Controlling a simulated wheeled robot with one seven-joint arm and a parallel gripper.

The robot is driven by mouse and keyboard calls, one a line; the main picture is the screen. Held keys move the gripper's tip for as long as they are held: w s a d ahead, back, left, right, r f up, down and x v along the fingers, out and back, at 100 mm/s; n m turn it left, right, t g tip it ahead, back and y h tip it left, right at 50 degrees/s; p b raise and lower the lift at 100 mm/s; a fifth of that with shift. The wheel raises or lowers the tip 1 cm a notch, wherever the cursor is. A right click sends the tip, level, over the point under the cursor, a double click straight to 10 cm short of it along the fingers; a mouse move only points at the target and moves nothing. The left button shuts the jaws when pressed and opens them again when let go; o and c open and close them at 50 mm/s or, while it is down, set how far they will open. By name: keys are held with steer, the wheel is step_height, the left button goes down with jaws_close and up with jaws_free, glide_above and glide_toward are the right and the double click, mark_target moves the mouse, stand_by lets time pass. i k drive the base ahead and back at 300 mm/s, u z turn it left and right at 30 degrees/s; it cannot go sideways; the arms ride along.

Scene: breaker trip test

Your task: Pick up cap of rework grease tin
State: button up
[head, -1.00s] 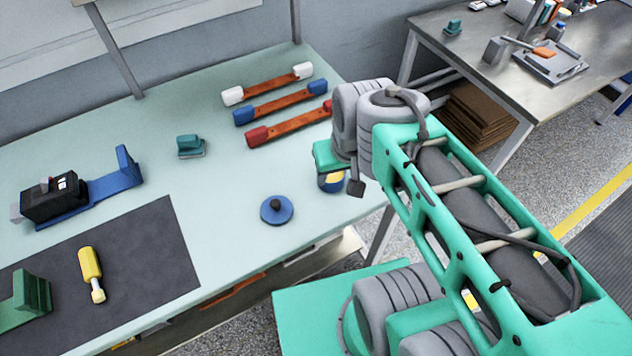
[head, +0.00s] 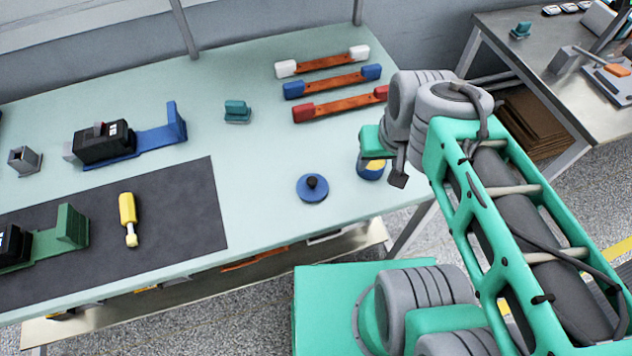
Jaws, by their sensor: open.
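A round blue cap (head: 313,190) with a black knob lies on the pale green bench top, right of the dark mat. The blue cap lies apart from the tin. My arm reaches over the right end of the bench, and its wrist is near the tin. The jaws of my gripper cannot be made out in this view.
A dark mat (head: 190,232) holds a yellow-handled tool (head: 128,218) and a green holder (head: 70,228). Behind are a blue holder with a black device (head: 102,142), a teal block (head: 237,112) and orange bars with white, blue and red ends (head: 333,82). Bench around the cap is clear.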

mark_target(312, 187)
steer(key=u, duration=0.45)
steer(key=k, duration=1.1)
steer(key=u, duration=1.25)
steer(key=i, duration=1)
steer(key=z, duration=0.65)
